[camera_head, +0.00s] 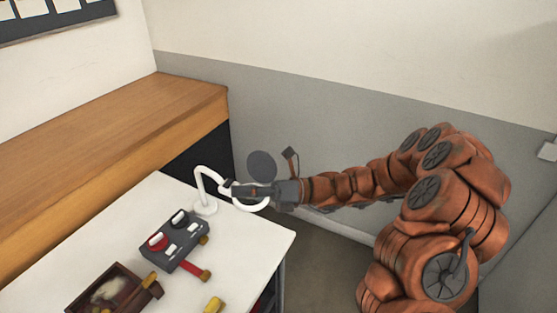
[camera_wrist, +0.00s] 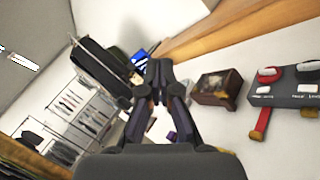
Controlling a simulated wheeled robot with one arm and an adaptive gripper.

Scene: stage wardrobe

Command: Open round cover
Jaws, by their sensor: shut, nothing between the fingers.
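A dark grey round disc (camera_head: 262,165), which looks like the round cover, stands upright just behind my gripper in the head view. A white curved stand (camera_head: 205,190) rises from the table's back corner, and a white ring (camera_head: 250,207) shows just under my gripper. Whether the disc is joined to the ring is hidden. My gripper (camera_head: 228,188) is shut and empty, reaching left between the disc and the ring; I cannot tell whether it touches either. The wrist view shows its fingers (camera_wrist: 160,70) together. A dark slab (camera_wrist: 98,72) lies left of them; I cannot tell whether it is the disc.
A grey control box (camera_head: 175,245) with red and black knobs sits on the white table (camera_head: 75,240). A brown open box (camera_head: 105,288) and a yellow object (camera_head: 214,304) are nearer the front. A wooden counter (camera_head: 120,125) runs behind. The grey wall is behind my arm.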

